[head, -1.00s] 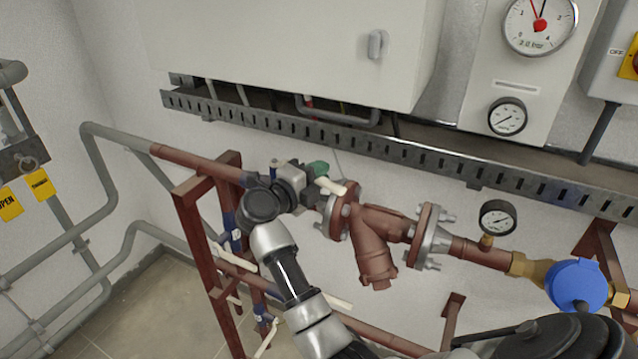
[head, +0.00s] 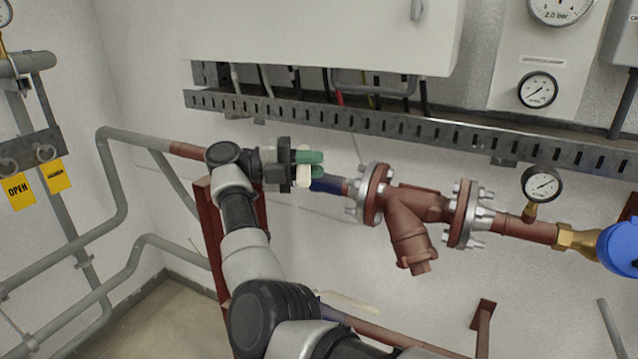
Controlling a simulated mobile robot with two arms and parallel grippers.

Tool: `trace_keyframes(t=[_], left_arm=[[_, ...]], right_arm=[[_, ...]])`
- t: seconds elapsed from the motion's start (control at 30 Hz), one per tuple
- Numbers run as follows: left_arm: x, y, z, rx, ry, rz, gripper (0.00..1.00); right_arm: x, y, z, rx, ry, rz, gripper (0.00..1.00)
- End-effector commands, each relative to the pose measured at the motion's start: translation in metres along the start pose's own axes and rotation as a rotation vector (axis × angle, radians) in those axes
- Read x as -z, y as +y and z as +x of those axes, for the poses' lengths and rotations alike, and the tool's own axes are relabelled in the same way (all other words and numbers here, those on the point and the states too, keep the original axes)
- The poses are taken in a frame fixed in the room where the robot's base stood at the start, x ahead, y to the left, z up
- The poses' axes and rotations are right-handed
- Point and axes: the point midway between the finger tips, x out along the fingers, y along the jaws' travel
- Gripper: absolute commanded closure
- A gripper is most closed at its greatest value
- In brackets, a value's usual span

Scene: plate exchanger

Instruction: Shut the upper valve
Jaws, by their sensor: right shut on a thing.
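My right gripper (head: 307,166) is in the upper middle of the head view, its green fingertips shut around the cream lever (head: 303,176) of the upper valve. Only a short end of the lever shows. The upper valve's blue body (head: 328,184) sits on the upper pipe, just left of a flanged red-brown strainer. Most of the valve is hidden behind my gripper and wrist. My left gripper is not in view.
The strainer (head: 408,225) and a small gauge (head: 541,184) are on the pipe to the right. A perforated cable tray (head: 400,128) runs above under a white cabinet (head: 310,35). Another cream lever (head: 348,302) shows lower down. Yellow tags (head: 58,176) hang at left.

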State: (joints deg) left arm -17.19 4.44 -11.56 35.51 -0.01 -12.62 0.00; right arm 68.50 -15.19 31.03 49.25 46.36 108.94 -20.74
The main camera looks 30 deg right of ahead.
Motion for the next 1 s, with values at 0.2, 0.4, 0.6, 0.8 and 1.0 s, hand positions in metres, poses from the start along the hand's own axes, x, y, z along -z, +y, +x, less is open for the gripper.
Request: trace_keyframes(t=[0.2,0.4,0.6,0.8,1.0], left_arm=[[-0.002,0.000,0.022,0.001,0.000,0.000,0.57],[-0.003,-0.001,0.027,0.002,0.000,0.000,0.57],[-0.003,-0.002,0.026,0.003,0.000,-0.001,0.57],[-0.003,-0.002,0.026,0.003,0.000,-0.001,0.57],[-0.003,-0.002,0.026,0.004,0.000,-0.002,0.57]], right_arm=[[0.000,0.004,-0.008,-0.001,0.062,-0.002,1.00],[0.000,0.002,-0.010,0.000,0.087,-0.002,1.00],[0.000,0.001,-0.011,0.000,0.091,-0.002,1.00],[0.000,0.001,-0.010,0.001,0.090,-0.002,1.00],[0.000,0.001,-0.010,0.000,0.091,-0.002,0.56]])
